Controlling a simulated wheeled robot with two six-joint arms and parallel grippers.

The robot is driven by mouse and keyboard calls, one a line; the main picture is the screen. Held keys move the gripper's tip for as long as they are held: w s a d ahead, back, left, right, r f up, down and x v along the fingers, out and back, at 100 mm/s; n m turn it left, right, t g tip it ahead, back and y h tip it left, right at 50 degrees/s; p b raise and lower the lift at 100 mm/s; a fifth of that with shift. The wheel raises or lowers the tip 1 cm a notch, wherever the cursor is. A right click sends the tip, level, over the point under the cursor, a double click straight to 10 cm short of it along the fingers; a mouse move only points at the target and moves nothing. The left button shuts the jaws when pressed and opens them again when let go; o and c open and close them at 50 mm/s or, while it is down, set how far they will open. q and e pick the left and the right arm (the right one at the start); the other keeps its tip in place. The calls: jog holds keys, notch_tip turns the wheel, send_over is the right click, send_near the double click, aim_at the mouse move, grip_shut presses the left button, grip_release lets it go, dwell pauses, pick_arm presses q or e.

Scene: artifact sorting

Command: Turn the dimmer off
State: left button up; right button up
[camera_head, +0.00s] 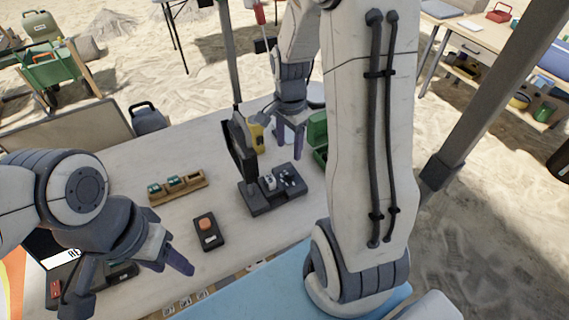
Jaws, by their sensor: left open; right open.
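A small dark box with a round orange knob (208,231) lies on the table and looks like the dimmer. I cannot read its setting. My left gripper (132,283) is open and empty, to the left of and nearer than this box, apart from it. My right gripper (288,143) is open with its fingers pointing down, near the back of the table. It is beside a yellow and black tool on a dark stand (247,150), and I cannot tell whether they touch.
A wooden holder (178,187) with green items stands behind the knob box. A dark tray with small parts (285,183) is to its right. A green box (318,135) is partly hidden by my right arm. A laptop shows beneath my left arm. Table around the knob box is clear.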

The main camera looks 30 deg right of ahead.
aim_at(290, 173)
notch_tip(290, 173, down, 10)
jog(key=shift+d+f+b, duration=0.1)
jog(key=shift+b, duration=0.25)
jog(key=shift+c, duration=0.3)
grip_shut()
